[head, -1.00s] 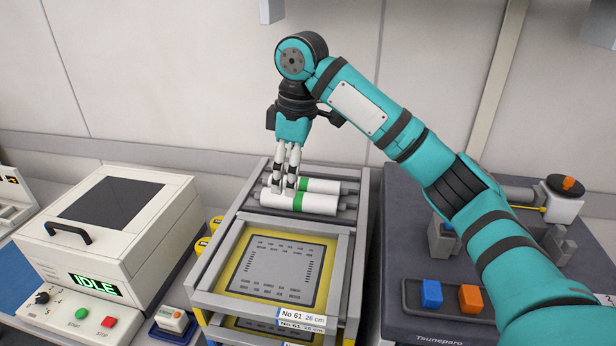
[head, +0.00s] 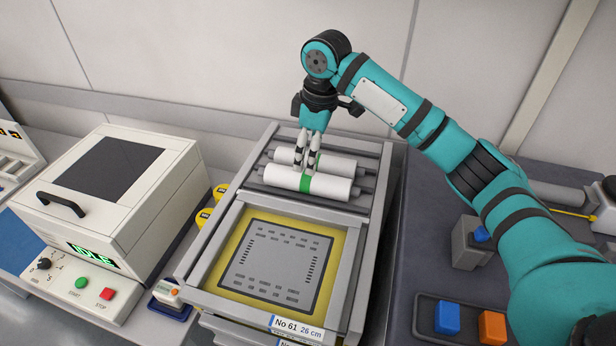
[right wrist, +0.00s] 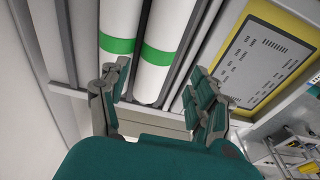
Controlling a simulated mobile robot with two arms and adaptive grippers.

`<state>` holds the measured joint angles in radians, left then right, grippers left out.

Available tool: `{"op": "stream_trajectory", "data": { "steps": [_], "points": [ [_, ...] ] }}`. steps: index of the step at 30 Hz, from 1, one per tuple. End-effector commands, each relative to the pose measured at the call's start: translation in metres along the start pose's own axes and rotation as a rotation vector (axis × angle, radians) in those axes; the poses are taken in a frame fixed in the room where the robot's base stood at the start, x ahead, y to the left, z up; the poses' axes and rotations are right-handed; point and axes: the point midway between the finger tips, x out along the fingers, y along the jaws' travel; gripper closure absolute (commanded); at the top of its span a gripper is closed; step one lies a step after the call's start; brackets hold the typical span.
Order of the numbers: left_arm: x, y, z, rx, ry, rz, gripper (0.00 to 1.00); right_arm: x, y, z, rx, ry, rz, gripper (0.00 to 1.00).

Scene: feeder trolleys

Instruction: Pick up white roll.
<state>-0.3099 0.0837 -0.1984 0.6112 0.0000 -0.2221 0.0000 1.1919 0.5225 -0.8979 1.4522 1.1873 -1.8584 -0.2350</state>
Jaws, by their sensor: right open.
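Two white rolls with green bands lie side by side on the grey rack behind the framed sheet. The front white roll (head: 335,188) also shows in the right wrist view (right wrist: 170,28). The back white roll (head: 340,165) is partly hidden behind my fingers and shows in the right wrist view (right wrist: 120,18). My right gripper (head: 306,166) points down at the rolls near their green bands. In the right wrist view its open fingers (right wrist: 157,90) stand apart, with the front roll in line with the gap. I cannot tell whether they touch it. My left gripper is not in view.
The rack frame (head: 345,262) holds a yellow-bordered sheet (head: 272,262) in front of the rolls. A white machine (head: 130,205) reading IDLE stands at left. At right, a dark tray (head: 425,318) holds a blue cube (head: 447,316) and an orange cube (head: 492,326).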

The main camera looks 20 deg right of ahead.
Motion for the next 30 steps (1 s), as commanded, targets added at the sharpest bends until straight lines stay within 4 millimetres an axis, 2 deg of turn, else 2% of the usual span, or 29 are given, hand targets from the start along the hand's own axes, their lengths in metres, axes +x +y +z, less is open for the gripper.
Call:
{"op": "stream_trajectory", "data": {
  "steps": [4, 9, 15, 19, 28, 30],
  "points": [
    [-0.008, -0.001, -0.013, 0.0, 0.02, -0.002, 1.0, 0.02, 0.0, 0.0, 0.001, -0.001, -0.001, 0.37],
    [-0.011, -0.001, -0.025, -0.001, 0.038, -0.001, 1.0, 0.03, 0.0, 0.001, 0.001, 0.0, 0.0, 0.37],
    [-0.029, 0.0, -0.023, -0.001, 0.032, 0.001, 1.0, 0.055, 0.003, 0.005, 0.002, -0.004, -0.003, 0.37],
    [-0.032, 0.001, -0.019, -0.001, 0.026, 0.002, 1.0, 0.074, 0.003, 0.005, 0.001, -0.002, -0.002, 0.37],
    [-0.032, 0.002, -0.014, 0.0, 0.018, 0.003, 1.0, 0.081, 0.003, 0.005, 0.0, -0.001, 0.001, 0.37],
    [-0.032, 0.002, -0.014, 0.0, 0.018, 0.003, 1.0, 0.081, 0.003, 0.005, 0.0, -0.001, 0.001, 0.46]
  ]
}}
